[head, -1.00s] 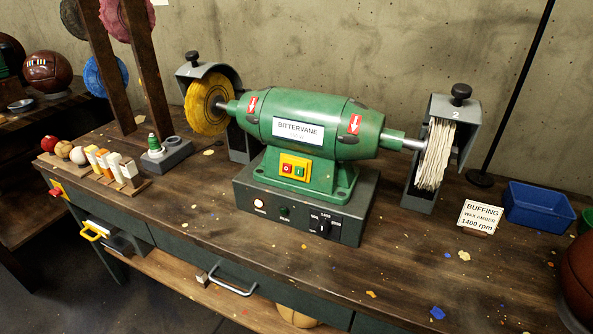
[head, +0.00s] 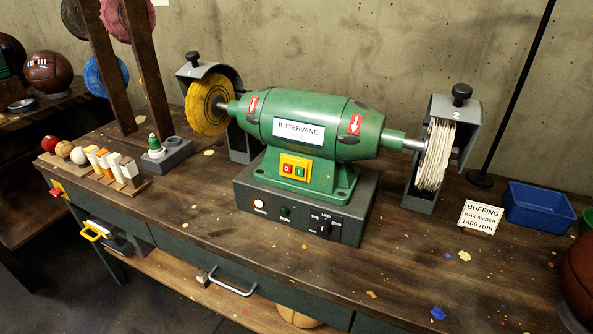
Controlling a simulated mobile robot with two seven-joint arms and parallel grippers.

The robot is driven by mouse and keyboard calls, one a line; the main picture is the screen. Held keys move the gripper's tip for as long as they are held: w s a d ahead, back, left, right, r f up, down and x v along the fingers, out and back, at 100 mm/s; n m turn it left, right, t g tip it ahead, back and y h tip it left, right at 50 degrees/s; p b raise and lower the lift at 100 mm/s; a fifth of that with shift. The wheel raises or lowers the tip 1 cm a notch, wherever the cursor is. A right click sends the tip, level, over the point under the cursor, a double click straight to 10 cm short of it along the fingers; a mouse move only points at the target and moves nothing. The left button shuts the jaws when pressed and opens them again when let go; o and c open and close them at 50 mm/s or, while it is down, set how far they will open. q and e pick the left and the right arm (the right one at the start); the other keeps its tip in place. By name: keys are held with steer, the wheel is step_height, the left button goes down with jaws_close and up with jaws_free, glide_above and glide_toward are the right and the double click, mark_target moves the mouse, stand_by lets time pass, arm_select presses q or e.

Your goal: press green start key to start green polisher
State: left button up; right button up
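The green polisher (head: 322,127) stands on a grey control base (head: 290,213) on the wooden workbench. A yellow switch plate (head: 295,167) on its pedestal carries a red key (head: 287,169) on the left and the green start key (head: 300,171) on the right. A yellow wheel (head: 207,108) is on the left shaft and a pale cloth wheel (head: 435,154) on the right shaft, each under a grey guard. The base front has a pale lamp (head: 259,204), a dark green lamp (head: 285,211) and a black knob (head: 325,227). Neither gripper shows in the head view.
A sign reading 1400 rpm (head: 480,217) and a blue bin (head: 539,206) stand at the right. The bench front before the polisher is mostly clear.

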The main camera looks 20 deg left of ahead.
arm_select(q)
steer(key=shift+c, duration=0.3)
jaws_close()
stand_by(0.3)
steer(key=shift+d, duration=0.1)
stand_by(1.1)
